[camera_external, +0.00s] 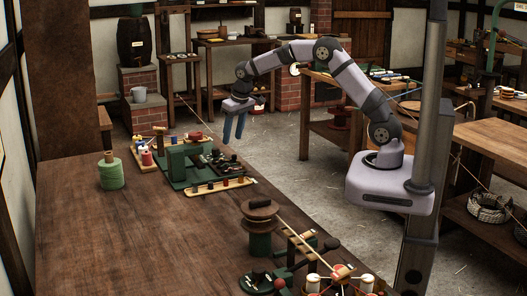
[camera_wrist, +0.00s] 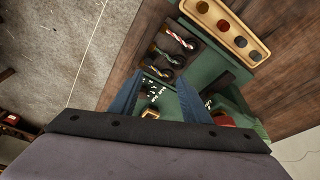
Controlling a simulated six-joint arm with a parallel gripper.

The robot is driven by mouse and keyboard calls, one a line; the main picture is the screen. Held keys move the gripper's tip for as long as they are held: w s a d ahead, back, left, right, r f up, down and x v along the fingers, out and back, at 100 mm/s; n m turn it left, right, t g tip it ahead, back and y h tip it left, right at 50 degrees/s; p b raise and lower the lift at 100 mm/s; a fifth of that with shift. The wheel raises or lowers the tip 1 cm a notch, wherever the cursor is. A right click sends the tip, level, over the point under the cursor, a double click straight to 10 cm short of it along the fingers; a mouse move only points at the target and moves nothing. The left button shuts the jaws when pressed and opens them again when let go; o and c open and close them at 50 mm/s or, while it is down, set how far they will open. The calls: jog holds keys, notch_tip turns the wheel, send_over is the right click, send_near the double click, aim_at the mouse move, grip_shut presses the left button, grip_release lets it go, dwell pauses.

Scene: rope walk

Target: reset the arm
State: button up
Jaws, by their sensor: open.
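My gripper (camera_external: 235,127) hangs with its blue fingers pointing down, raised beyond the far right edge of the wooden table (camera_external: 140,232). It is open and I see nothing between its fingers. In the wrist view the two blue fingers (camera_wrist: 155,100) stand apart, with a green rack behind them. My arm reaches left from its mount on the grey post, bent at the elbow.
A green apparatus (camera_external: 178,165) stands near the table's far end, beside a wooden tray of spools (camera_external: 218,187). A green spool (camera_external: 111,172) stands to the left. A winding device (camera_external: 261,228) is at the front. The table's middle is clear.

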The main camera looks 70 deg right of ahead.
jog(key=s+a+n+g, duration=0.1)
jog(key=s+a, duration=0.2)
jog(key=s, duration=0.8)
jog(key=s+a+f+n+g+y+p, duration=0.1)
jog(key=s+a, duration=0.3)
jog(key=s, duration=0.7)
jog(key=s+a+n+g+p, duration=0.1)
jog(key=s+a+n, duration=0.1)
jog(key=s, duration=0.8)
jog(key=shift+s+a+f, duration=0.4)
jog(key=shift+a, duration=0.45)
